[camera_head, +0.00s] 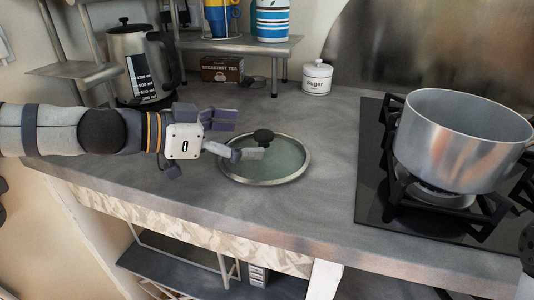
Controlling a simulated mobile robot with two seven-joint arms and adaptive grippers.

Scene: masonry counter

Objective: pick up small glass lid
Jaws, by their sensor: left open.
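The small glass lid (287,169) lies flat on the grey counter in the middle of the head view. It has a metal rim and a dark knob (263,136) on top. My left gripper (244,137) comes in from the left, open, with its fingers over the left part of the lid. One finger reaches close to the knob; I cannot tell whether it touches. The other finger, purplish, is farther back, behind the lid's far left edge. My right gripper is not seen.
A large metal pot (455,140) stands on the black gas hob (372,190) at right. A sugar jar (317,78), a tea box (221,69) and a kettle (140,65) stand along the back. A shelf (240,45) holds cups. The counter's front edge (200,208) is close to the lid.

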